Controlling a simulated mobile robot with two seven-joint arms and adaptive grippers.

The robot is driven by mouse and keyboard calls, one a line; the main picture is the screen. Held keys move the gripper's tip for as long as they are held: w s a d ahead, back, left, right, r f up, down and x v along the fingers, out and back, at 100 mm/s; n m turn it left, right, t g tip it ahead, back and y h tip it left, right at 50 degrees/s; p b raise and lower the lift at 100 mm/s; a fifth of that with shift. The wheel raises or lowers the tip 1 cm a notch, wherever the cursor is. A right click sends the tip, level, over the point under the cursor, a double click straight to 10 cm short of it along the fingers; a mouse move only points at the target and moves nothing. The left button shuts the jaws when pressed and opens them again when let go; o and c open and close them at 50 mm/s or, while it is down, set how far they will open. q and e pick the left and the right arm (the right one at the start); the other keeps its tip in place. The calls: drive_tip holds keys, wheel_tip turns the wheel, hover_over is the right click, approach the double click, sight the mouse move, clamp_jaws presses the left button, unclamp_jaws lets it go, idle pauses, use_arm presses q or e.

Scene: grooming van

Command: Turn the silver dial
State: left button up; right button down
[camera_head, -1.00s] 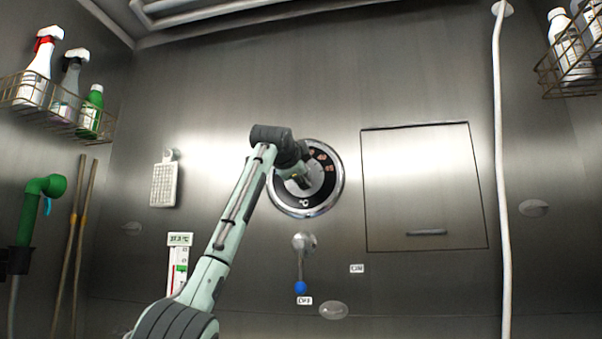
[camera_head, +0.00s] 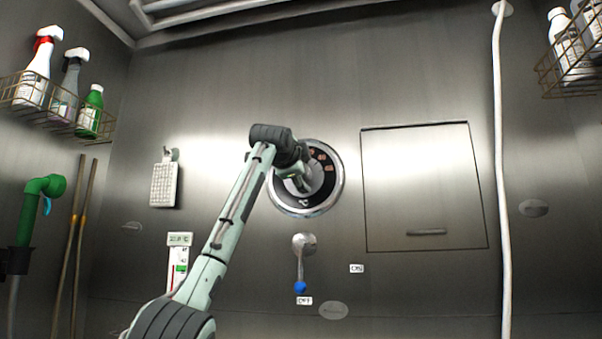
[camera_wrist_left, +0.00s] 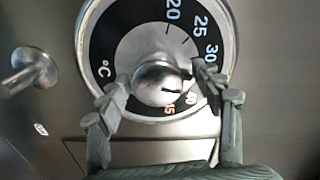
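The silver dial (camera_wrist_left: 160,80) is a round metal knob in the middle of a round °C gauge (camera_wrist_left: 104,45) on the steel wall. The gauge (camera_head: 333,191) also shows in the head view, its upper left side hidden by my left arm. My left gripper (camera_wrist_left: 162,84) has one finger on each side of the knob, and the fingertips appear to press on it. A small dark mark shows on the lower right of the knob. The numbers 20, 25, 30 and 45 are legible around it; others are partly covered by the right-hand finger. My right gripper is out of view.
A lever with a blue ball (camera_head: 300,287) hangs below the gauge. A closed wall panel (camera_head: 425,185) is to the right, then a white hose (camera_head: 501,180). Wire racks of bottles (camera_head: 60,115) are on the side walls. A thermometer (camera_head: 178,260) hangs lower left.

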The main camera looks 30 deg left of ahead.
use_arm(q)
drive_tip(key=shift+f, duration=0.1)
drive_tip(key=v, duration=1.2)
drive_tip(key=shift+a, duration=0.1)
drive_tip(key=x, duration=1.2)
idle(0.4)
